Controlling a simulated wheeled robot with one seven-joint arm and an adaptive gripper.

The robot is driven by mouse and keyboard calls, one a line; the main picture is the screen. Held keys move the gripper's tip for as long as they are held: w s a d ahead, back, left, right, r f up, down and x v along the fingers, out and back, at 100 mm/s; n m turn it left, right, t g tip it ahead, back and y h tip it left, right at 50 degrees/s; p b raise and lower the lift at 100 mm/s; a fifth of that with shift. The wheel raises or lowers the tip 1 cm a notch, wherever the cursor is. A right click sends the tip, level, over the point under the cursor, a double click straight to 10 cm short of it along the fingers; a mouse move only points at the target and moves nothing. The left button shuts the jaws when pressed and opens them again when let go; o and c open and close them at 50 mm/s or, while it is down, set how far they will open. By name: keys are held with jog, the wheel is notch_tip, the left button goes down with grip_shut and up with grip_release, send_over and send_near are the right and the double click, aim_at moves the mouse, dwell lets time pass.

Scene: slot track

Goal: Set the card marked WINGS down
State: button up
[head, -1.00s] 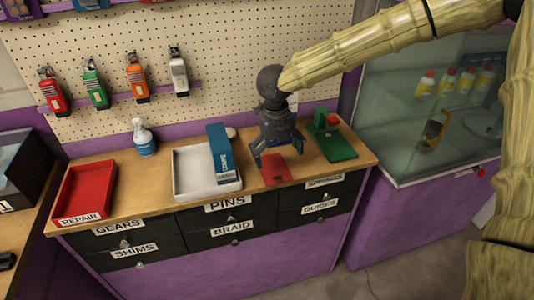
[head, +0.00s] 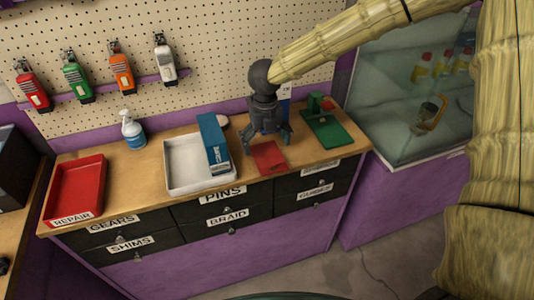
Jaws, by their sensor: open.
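My gripper (head: 268,143) is open above the back of a flat red piece (head: 270,157) on the wooden counter, with its fingers spread and pointing down. I see nothing between the fingers. A small blue item with a white label (head: 285,92) shows just behind the gripper's right side, partly hidden by it. Its label is too small to read, so I cannot tell whether it is the WINGS card. No marking reading WINGS can be made out anywhere in the head view.
A white tray (head: 183,186) with a blue box (head: 214,143) across its right side stands left of the gripper. A green fixture (head: 326,132) stands close on the right. A red REPAIR tray (head: 75,188) and spray bottle (head: 132,130) are farther left. A glass case (head: 390,110) bounds the right.

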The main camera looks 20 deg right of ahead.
aim_at(267, 154)
jog(key=shift+d+f+p, duration=0.2)
jog(key=shift+f+p, duration=0.2)
jog(key=shift+f, duration=1.45)
jog(key=c, duration=1)
jog(key=shift+r, duration=0.15)
